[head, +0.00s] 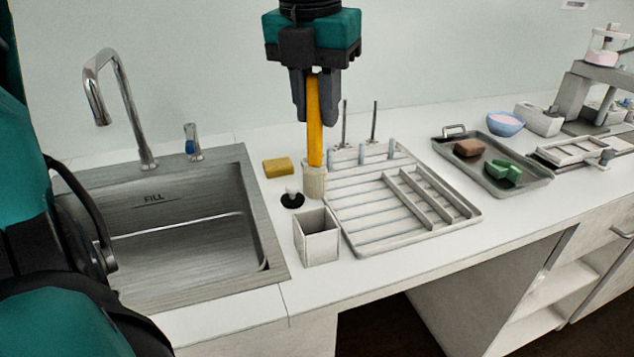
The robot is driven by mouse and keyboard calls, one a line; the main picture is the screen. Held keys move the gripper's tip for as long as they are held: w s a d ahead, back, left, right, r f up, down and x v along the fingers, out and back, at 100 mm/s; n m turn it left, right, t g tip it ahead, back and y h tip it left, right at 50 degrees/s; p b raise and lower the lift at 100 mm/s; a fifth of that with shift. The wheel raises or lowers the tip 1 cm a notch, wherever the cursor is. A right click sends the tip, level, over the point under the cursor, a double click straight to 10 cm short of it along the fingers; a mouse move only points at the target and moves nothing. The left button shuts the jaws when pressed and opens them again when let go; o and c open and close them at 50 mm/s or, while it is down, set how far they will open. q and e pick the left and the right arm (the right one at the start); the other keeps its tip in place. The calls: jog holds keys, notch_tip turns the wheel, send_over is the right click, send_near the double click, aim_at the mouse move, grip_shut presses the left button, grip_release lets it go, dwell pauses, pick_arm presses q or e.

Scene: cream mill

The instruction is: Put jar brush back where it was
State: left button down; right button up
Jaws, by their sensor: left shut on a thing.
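The jar brush (314,140) has a yellow handle and hangs upright, with a pale cylindrical end (314,183) at the bottom. My left gripper (314,108) points down and is shut on the upper part of the handle. The pale end is behind an open square cup (319,246), beside the left edge of the drying rack (385,235). I cannot tell whether it touches the counter or the rack. My right gripper is not in view.
A steel sink (187,273) with a tap (130,110) is on the left. A yellow sponge (278,168) and a black stopper (292,199) lie between sink and rack. A grey tray (520,190) with brown and green blocks and a blue bowl (505,124) are on the right.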

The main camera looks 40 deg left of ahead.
aim_at(317, 176)
pick_arm(q)
notch_tip(317, 176, down, 11)
jog(key=shift+f+b, duration=0.1)
jog(key=shift+b, duration=0.35)
jog(key=shift+f+b, duration=0.2)
jog(key=shift+b, duration=0.1)
jog(key=c, duration=0.9)
grip_release()
jog(key=shift+r, duration=0.1)
jog(key=shift+r+p, duration=0.25)
jog(key=shift+p, duration=0.2)
jog(key=r, duration=0.4)
jog(key=s+r, duration=0.1)
jog(key=r, duration=0.2)
jog(key=r+p, duration=0.1)
jog(key=r, duration=0.3)
jog(key=shift+s+d+r, duration=0.25)
jog(key=shift+s+r, duration=0.05)
jog(key=shift+r, duration=0.05)
